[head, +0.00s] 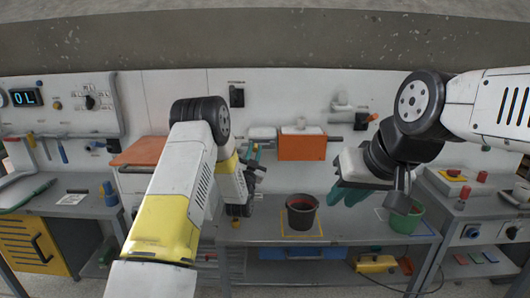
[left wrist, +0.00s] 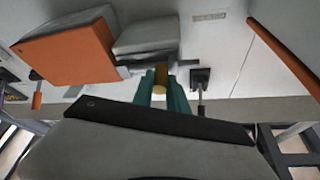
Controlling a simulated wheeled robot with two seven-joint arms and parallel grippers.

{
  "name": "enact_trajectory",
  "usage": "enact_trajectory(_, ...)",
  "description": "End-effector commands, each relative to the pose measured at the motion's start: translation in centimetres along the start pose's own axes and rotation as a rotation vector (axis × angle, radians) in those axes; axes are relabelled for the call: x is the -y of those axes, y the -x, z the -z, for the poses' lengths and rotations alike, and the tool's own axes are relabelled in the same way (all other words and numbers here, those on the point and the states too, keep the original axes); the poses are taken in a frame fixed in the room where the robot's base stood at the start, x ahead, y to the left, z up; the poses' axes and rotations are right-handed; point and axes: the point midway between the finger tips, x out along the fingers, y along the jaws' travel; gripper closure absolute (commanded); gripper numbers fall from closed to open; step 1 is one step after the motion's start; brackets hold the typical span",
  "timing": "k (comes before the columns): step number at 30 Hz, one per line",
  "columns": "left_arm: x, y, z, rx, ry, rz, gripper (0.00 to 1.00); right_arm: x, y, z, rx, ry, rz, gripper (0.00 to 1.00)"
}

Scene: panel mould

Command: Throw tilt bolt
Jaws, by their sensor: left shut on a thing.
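In the left wrist view, the teal fingers of my left gripper (left wrist: 163,95) are closed around a brass-coloured knob (left wrist: 160,78). The knob, which looks like the tilt bolt's handle, sits at a grey horizontal bar (left wrist: 185,65) beside an orange box (left wrist: 65,52). In the head view, my left gripper (head: 256,152) is at the wall panel, left of the orange box (head: 302,147); the knob is hard to make out there. My right gripper (head: 350,192) hangs over the bench with teal fingers down; their gap is unclear.
A dark red-rimmed bucket (head: 301,211) stands on the bench in a yellow outline. A green bucket (head: 405,217) stands to its right, partly behind my right arm. An orange-topped board (head: 139,151) is left of my left arm. Bench space between the buckets looks clear.

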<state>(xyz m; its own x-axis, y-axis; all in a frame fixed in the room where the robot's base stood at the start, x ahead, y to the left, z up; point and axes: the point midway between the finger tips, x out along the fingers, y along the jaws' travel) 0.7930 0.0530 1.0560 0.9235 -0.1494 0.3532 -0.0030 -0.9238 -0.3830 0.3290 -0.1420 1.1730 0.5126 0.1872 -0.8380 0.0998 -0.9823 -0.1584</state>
Motion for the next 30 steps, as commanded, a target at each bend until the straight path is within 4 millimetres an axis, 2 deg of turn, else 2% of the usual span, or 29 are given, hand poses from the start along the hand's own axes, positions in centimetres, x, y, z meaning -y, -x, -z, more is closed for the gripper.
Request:
enact_trajectory(7, 0.5, 0.1, -0.2, 0.002, -0.002, 0.006, 1.00, 0.0, 0.0, 0.0, 0.000, 0.000, 0.000, 0.76)
enact_trajectory(8, 0.5, 0.1, -0.2, 0.002, -0.002, 0.006, 0.80, 0.0, 0.0, 0.0, 0.000, 0.000, 0.000, 0.76)
enact_trajectory(11, 0.5, 0.1, -0.2, 0.002, -0.002, 0.006, 0.60, 0.0, 0.0, 0.0, 0.000, 0.000, 0.000, 0.76)
enact_trajectory(22, 0.3, 0.4, -0.2, 0.002, -0.001, 0.003, 0.60, 0.0, 0.0, 0.0, 0.000, 0.000, 0.000, 0.76)
enact_trajectory(26, 0.3, 2.0, -0.3, 0.005, -0.001, 0.002, 0.60, 0.0, 0.0, 0.0, 0.000, 0.000, 0.000, 0.76)
enact_trajectory(30, 0.3, 4.6, -0.3, 0.006, -0.001, 0.002, 0.60, 0.0, 0.0, 0.0, 0.000, 0.000, 0.000, 0.76)
